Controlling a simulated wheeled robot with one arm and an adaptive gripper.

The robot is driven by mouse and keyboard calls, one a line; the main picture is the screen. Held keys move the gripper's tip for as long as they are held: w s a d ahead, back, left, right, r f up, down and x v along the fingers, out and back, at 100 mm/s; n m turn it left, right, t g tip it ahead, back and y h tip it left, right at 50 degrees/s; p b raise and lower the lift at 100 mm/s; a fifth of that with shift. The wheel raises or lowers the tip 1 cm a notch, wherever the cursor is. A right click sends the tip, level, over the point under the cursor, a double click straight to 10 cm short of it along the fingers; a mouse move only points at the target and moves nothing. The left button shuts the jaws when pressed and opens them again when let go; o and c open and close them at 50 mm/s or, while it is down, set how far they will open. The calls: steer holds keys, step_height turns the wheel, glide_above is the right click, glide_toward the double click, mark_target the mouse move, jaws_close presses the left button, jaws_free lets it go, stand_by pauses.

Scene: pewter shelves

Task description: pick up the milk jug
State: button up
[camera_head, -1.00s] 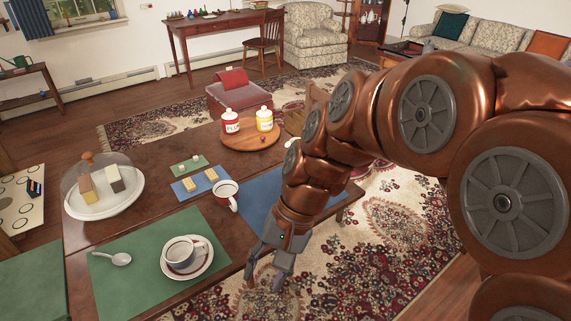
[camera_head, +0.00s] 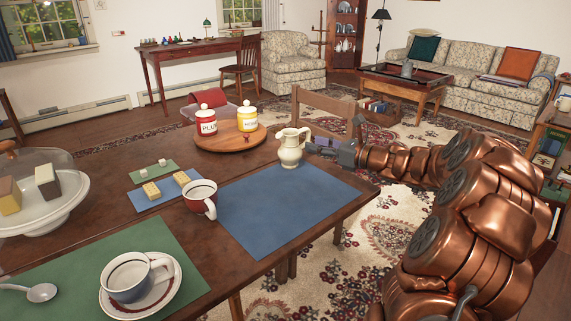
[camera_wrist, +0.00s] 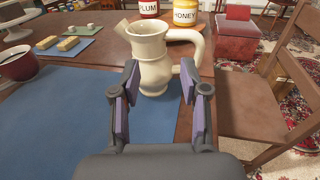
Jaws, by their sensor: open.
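The cream milk jug (camera_head: 291,147) stands upright on the table by the far edge of the blue mat (camera_head: 283,212). In the wrist view the jug (camera_wrist: 151,55) is straight ahead, with its handle on the right and spout on the left. My gripper (camera_head: 325,147) is just right of the jug in the head view. In the wrist view its two purple-padded fingers (camera_wrist: 157,92) are spread apart, with the jug beyond and between them. They do not appear to grip it.
A round wooden tray (camera_head: 225,142) with plum and honey jars (camera_head: 247,119) stands behind the jug. A red-and-white mug (camera_head: 200,200) is left of the blue mat. A wooden chair (camera_head: 318,104) stands close behind my gripper. The blue mat is bare.

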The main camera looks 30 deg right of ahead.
mark_target(308, 136)
steer(key=shift+m+t+h, duration=0.6)
steer(key=shift+m, duration=0.3)
steer(key=d, duration=0.1)
steer(key=d+f, duration=0.1)
steer(key=d, duration=0.2)
steer(key=shift+w+d+f+b, duration=0.1)
steer(key=shift+w+f+b, duration=0.15)
steer(key=shift+w+b, duration=0.1)
steer(key=shift+w+d, duration=0.1)
steer(key=shift+w, duration=0.1)
steer(key=shift+b+x, duration=0.35)
steer(key=shift+x, duration=0.85)
steer(key=shift+b+x, duration=0.9)
steer(key=shift+x, duration=1.1)
steer(key=shift+w+r, duration=0.3)
steer(key=shift+w, duration=0.2)
jaws_close()
